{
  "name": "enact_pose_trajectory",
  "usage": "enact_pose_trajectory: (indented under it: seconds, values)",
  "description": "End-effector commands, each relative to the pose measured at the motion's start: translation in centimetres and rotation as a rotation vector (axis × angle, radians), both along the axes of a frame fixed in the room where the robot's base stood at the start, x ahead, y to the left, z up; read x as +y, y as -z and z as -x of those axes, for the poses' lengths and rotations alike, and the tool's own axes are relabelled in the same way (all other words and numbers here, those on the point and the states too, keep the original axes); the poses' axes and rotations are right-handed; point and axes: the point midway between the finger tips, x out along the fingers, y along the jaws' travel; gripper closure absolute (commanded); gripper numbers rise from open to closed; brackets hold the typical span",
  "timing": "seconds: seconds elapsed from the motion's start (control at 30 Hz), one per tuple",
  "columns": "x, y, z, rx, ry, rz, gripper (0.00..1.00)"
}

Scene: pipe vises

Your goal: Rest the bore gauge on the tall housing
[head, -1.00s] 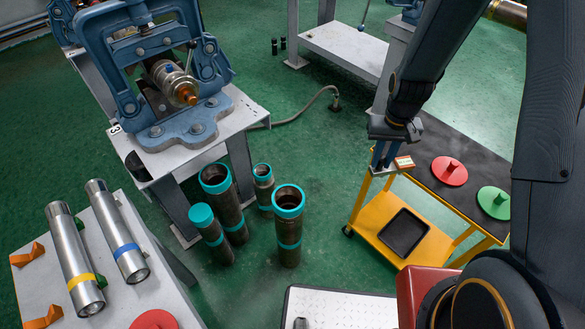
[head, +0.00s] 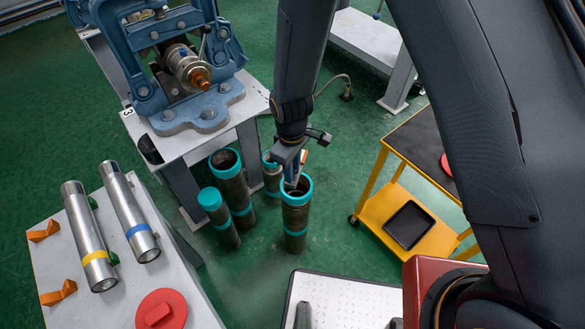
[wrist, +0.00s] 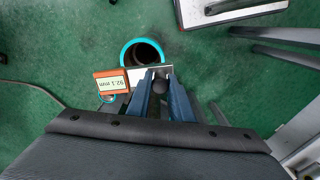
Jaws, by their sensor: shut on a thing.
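My gripper (head: 291,178) is shut on the bore gauge, pointing down by the open mouth of a pipe-like housing with a teal rim (head: 296,191). The gauge's orange body (wrist: 112,82) reads 92.1 mm in the wrist view, beside my blue fingers (wrist: 163,88). A pale part of the gauge overlaps the near side of the teal-rimmed mouth (wrist: 127,50). I cannot tell whether the gauge touches the rim. Other teal-banded housings stand upright behind and left: a wide one (head: 231,182), a narrower one (head: 218,217) and one partly hidden behind my gripper (head: 271,180).
A bench with a blue vise (head: 204,113) stands behind the housings. A grey table (head: 175,275) at left carries two silver cylinders (head: 89,238) (head: 129,211). A yellow cart (head: 385,218) with a black tray (head: 409,226) is at right. A white perforated surface (head: 345,300) lies in front.

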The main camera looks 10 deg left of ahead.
Motion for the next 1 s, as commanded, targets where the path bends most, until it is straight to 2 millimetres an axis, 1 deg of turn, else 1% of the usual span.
enact_pose_trajectory:
  seconds: [0.27, 0.8, 1.0]
  values:
    - [-0.1, 2.0, -0.1, 0.0, 0.003, -0.001, 1.0]
    - [-0.1, 7.0, -0.1, 0.0, 0.005, -0.001, 1.0]
    - [-0.1, 7.8, -0.1, -0.001, 0.005, -0.001, 1.0]
